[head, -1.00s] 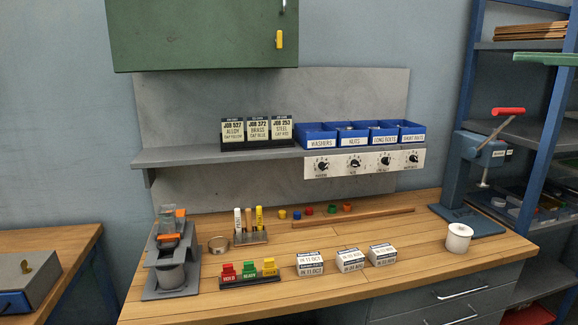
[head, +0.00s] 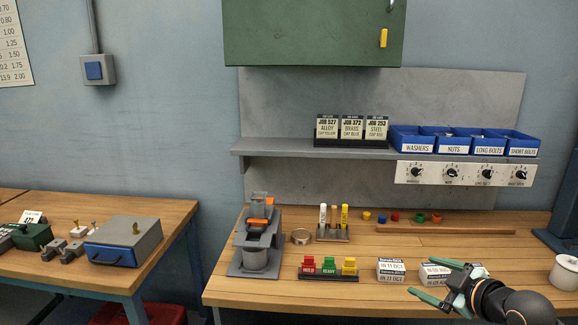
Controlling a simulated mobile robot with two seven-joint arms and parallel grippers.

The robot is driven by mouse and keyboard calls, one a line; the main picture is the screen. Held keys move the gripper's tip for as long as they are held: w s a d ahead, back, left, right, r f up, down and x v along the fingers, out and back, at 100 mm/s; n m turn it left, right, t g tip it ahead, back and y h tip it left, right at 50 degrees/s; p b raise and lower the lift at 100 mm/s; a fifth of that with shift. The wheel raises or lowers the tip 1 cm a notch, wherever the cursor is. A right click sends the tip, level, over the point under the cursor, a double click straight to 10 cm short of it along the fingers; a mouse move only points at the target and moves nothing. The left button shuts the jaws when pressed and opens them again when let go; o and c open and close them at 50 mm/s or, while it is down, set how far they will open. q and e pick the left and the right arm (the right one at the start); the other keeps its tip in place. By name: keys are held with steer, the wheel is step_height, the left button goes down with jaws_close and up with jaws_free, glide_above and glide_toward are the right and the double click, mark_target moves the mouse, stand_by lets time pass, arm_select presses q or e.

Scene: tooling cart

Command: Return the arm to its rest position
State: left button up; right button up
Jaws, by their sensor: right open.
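My right gripper (head: 436,287) shows at the lower right in the head view, with its green fingers spread apart and nothing seen between them. It hangs over the front of the wooden bench (head: 226,292), in front of the right white labelled boxes (head: 437,274), and partly hides them. My dark wrist comes in from the lower right corner. My left gripper is out of view.
A white labelled box (head: 391,270) stands left of the gripper, beside red, green and yellow stamps (head: 328,266). A white cup (head: 564,272) stands to the right. A grey stand (head: 257,250) is at the bench's left. A shelf (head: 300,149) with blue bins (head: 465,142) is above.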

steer(key=s+a+f+m+g, duration=0.15)
steer(key=s+a+f, duration=0.35)
steer(key=f, duration=0.5)
steer(key=s+a+f+m, duration=0.3)
steer(key=s+f, duration=0.4)
steer(key=f, duration=0.4)
steer(key=s+a+f+m, duration=0.2)
steer(key=s+f, duration=0.3)
steer(key=s, duration=0.3)
steer(key=s+a+f+m+g+h, duration=0.1)
steer(key=s+a+f, duration=0.3)
steer(key=s, duration=0.5)
steer(key=shift+s+a+f+m, duration=0.15)
steer(key=shift+f+m, duration=0.2)
steer(key=shift+m, duration=0.4)
steer(key=shift+g, duration=0.35)
